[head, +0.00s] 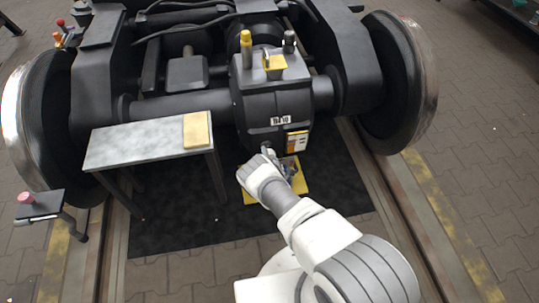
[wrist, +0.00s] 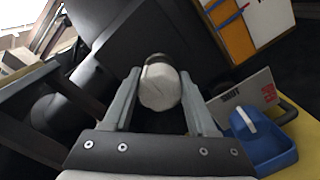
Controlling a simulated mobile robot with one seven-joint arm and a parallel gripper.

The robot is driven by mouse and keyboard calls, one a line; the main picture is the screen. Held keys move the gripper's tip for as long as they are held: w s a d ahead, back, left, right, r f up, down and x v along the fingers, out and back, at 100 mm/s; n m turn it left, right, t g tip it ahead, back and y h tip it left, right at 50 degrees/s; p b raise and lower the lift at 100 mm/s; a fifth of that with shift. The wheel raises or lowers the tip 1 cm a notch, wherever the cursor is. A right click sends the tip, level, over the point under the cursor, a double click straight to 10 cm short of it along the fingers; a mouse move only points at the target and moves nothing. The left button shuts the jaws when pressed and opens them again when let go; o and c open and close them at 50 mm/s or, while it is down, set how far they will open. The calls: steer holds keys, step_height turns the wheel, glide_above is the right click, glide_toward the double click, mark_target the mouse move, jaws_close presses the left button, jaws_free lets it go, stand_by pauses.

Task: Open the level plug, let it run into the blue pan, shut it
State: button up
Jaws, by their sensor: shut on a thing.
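The level plug (wrist: 160,86) is a pale, many-sided head with a darker collar behind it, on the dark gearbox housing (wrist: 146,40). In the wrist view my gripper (wrist: 160,80) has one finger on each side of the plug, shut on it. In the head view my gripper (head: 267,154) is at the low front of the gearbox (head: 262,98) and hides most of the plug. The blue pan (wrist: 262,148) lies low and right of the plug in the wrist view, with a pale bar across its rim. I cannot make out any liquid.
The pan is by a yellow board (wrist: 303,140) and a pale card with red marks (wrist: 247,92). A grey bench (head: 150,142) with a yellow pad (head: 196,130) stands left of my gripper. Big wheels flank the gearbox. A small stand (head: 38,207) bears a red knob.

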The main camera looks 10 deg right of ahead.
steer(key=shift+m, duration=0.3)
steer(key=m, duration=0.3)
steer(key=shift+m, duration=0.3)
steer(key=m, duration=0.3)
steer(key=shift+f+m, duration=0.1)
steer(key=shift+m, duration=0.2)
steer(key=m, duration=0.7)
steer(key=shift+f, duration=0.1)
steer(key=m, duration=0.7)
steer(key=shift+f+m, duration=0.1)
steer(key=shift+m, duration=0.2)
steer(key=m, duration=0.3)
steer(key=shift+m, duration=0.3)
steer(key=shift+a+m, duration=0.15)
steer(key=shift+m, duration=1.65)
